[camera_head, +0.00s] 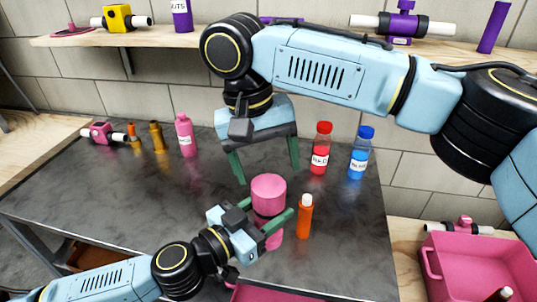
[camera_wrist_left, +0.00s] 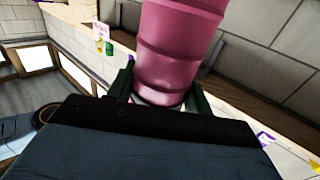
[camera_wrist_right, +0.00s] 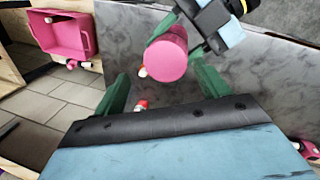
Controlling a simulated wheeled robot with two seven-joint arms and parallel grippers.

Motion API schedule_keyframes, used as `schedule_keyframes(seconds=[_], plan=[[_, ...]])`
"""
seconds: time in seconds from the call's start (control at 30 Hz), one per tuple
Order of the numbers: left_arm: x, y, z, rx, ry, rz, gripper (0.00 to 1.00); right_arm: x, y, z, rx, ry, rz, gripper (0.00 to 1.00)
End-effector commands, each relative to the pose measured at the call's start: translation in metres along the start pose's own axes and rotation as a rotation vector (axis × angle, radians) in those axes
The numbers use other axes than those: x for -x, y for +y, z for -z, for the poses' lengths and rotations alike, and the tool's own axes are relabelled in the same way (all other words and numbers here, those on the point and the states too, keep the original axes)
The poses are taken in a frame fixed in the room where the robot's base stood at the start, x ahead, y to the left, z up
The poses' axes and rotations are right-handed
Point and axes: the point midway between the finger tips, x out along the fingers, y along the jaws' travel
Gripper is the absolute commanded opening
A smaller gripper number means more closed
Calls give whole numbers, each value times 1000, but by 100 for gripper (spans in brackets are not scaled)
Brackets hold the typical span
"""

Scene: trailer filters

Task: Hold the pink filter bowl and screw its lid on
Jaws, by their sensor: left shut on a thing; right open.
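The pink filter bowl (camera_head: 269,190) stands upright as a cylinder with a smooth, flat, closed-looking top. My left gripper (camera_head: 268,214) is shut around its middle, and part of the bowl shows below the fingers. The bowl fills the top of the left wrist view (camera_wrist_left: 175,50), where it has raised bands. Whether its top part is a separate lid, and how it is seated, I cannot tell. My right gripper (camera_head: 266,177) is open and points down just above the bowl, one finger to each side. In the right wrist view the round pink top (camera_wrist_right: 166,60) lies between the fingers.
An orange bottle (camera_head: 304,217) stands close right of the bowl. Red (camera_head: 320,150) and blue (camera_head: 360,155) bottles stand behind. A pink bottle (camera_head: 185,135), brass fittings and a pink filter head (camera_head: 101,133) are at the left. A pink crate (camera_head: 480,268) sits at the right. The table's left-centre is clear.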

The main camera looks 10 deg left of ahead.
Motion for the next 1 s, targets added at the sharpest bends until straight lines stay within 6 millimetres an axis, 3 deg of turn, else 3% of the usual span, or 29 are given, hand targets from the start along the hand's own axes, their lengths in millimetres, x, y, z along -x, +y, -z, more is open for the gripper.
schedule_keyframes(seconds=[0.7, 1.0], plan=[[0, 0, 1, 0, 2, 0, 0, 8, 4, -2, 1399, 137, 81, 74], [0, 0, 1, 0, 2, 0, 0, 12, 5, -3, 1847, 213, 65, 74]])
